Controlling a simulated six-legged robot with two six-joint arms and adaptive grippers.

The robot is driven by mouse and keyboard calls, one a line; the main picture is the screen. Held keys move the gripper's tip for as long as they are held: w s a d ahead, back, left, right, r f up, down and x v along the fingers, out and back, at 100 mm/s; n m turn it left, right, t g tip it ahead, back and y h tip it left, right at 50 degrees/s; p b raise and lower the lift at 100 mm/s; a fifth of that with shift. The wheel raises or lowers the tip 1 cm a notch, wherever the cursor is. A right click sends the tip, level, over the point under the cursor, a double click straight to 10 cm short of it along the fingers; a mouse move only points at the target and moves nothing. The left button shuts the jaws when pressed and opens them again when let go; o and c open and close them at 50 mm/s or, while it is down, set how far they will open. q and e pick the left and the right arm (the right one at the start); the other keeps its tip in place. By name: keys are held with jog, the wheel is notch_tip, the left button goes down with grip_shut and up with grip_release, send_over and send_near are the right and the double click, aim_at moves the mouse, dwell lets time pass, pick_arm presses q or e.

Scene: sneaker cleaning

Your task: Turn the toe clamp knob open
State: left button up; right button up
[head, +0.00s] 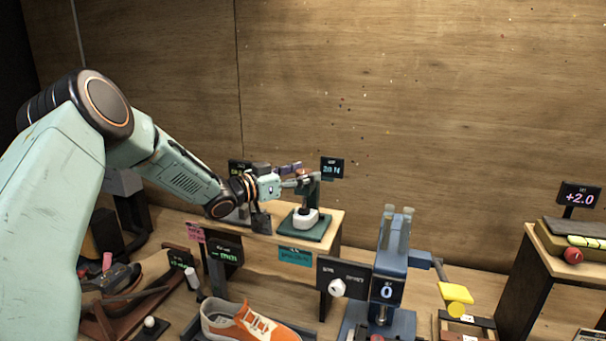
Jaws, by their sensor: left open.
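My left arm reaches in from the left. My left gripper (292,184) is open beside the small dark-green stand (320,229) with a white base piece (305,217) on the raised wooden shelf; I cannot tell whether it touches the stand's upright. An orange sneaker (252,324) lies at the bottom, partly cut off. A white faceted knob (338,288) shows in front of a black sign, left of the blue press-like fixture (392,262). I cannot tell for sure that this is the toe clamp knob. My right gripper is out of view.
The blue fixture has a "0" display and a yellow-ended handle (455,293). A side table (570,270) at right holds a green-yellow item and a red knob. Black signs (226,249) stand along the shelf front. Brown shoe parts (110,285) lie at lower left.

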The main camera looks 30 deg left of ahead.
pick_arm(q)
jog(key=shift+a, duration=0.15)
jog(key=shift+w+d+r, duration=0.15)
jog(key=shift+w+d, duration=0.05)
jog(key=shift+d, duration=0.35)
jog(key=shift+w+d, duration=0.1)
jog(key=shift+d, duration=0.05)
jog(key=shift+c, duration=1.4)
jog(key=shift+s+a, duration=0.2)
jog(key=shift+a, duration=0.3)
jog(key=c, duration=0.4)
jog(key=shift+d, duration=0.25)
jog(key=c, duration=0.5)
jog(key=shift+a, duration=0.1)
jog(key=shift+w+r, duration=0.1)
jog(key=shift+r, duration=0.1)
